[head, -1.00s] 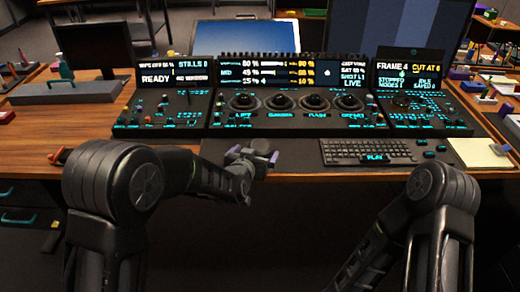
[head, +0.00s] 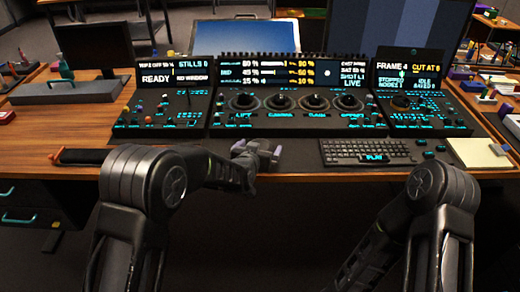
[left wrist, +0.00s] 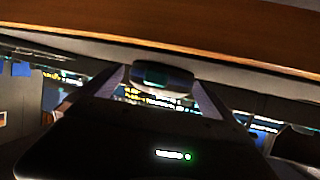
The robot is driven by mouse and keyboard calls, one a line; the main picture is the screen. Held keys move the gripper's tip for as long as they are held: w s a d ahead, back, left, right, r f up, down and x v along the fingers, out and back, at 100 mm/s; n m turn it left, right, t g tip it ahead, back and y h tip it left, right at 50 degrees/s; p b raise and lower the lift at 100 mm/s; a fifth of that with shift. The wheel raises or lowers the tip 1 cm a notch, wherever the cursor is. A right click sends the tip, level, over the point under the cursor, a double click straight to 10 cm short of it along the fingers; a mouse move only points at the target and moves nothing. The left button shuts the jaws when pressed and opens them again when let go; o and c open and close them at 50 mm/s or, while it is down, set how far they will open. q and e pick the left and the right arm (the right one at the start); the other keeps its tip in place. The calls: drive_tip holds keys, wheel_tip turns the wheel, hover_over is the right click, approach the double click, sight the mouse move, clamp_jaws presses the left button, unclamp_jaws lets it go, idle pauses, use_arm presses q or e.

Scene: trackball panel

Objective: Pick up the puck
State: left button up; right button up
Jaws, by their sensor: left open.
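My left gripper (head: 257,152) is open near the front edge of the desk, left of the keyboard and in front of the trackball panel. Its pale purple-grey fingers point toward the panel. In the left wrist view, a dark, rounded, shiny thing (left wrist: 162,77) shows between the two fingers. It may be the puck, but I cannot tell for sure. I cannot see whether the fingers touch it. In the head view I cannot pick out the puck; the gripper may hide it. My right arm is low at the right, and its gripper is out of view.
The panel (head: 297,125) carries several trackballs in a row, with lit screens behind. A keyboard (head: 367,152) and a yellowish notepad (head: 478,152) lie to the right. A dark bar (head: 85,156) with an orange end lies at the desk's left front edge.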

use_arm(q)
drive_tip(key=c, duration=1.3)
drive_tip(key=shift+r, duration=0.15)
wheel_tip(320, 180, up, 10)
drive_tip(key=shift+f+p, duration=0.1)
drive_tip(key=shift+p, duration=0.2)
drive_tip(key=shift+f, duration=0.15)
wheel_tip(320, 180, down, 9)
drive_tip(key=b, duration=0.8)
drive_tip(key=shift+f, duration=0.1)
drive_tip(key=shift+f, duration=0.25)
idle(0.8)
